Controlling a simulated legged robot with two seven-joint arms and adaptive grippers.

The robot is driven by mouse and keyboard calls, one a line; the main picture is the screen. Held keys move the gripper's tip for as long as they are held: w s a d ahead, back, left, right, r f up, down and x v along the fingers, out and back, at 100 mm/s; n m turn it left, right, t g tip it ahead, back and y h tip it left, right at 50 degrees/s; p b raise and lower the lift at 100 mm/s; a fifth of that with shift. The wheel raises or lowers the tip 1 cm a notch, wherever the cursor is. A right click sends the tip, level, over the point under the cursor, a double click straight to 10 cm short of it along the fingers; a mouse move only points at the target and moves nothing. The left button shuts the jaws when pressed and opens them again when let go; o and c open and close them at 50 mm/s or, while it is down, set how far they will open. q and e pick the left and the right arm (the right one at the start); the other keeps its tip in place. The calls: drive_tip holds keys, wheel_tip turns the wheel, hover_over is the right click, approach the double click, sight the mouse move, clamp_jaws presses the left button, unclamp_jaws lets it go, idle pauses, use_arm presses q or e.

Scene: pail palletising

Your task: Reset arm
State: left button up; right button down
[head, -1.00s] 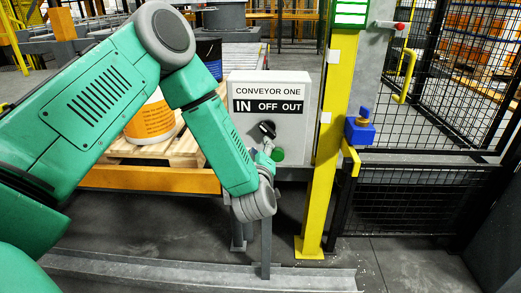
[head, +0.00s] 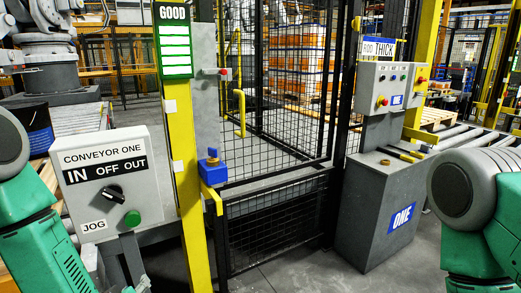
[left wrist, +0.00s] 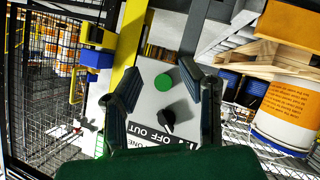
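The conveyor one control box (head: 105,180) stands at the left of the head view. It carries a black selector knob (head: 114,194) under the words IN, OFF, OUT and a green button (head: 132,219) beside the JOG label. My left gripper (head: 115,270) is low in front of the box, partly cut off by the frame's bottom edge. In the left wrist view its two fingers (left wrist: 168,76) are spread apart and empty, with the green button (left wrist: 164,82) and knob (left wrist: 167,121) beyond them. My right arm shows at the right edge; its gripper is out of view.
A yellow post (head: 187,150) with a GOOD light panel (head: 174,40) stands right of the box. Black mesh fencing (head: 270,120) fills the middle. A grey pedestal (head: 375,210) marked ONE stands at right. A pail (left wrist: 290,112) shows in the left wrist view.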

use_arm(q)
drive_tip(key=s+d+f+m+g+h+b, duration=0.1)
drive_tip(key=s+d+f+m+g+h, duration=0.15)
drive_tip(key=s+f, duration=0.5)
drive_tip(key=s+d+f+m+g+h+b, duration=0.1)
drive_tip(key=s+f+m+g, duration=0.25)
drive_tip(key=s+f, duration=0.35)
drive_tip(key=s+f+m+g, duration=0.2)
drive_tip(key=s+g, duration=0.4)
drive_tip(key=s, duration=1)
drive_tip(key=shift+s+a+f+m+b, duration=0.15)
drive_tip(key=shift+a+m+b, duration=0.3)
drive_tip(key=shift+m, duration=0.15)
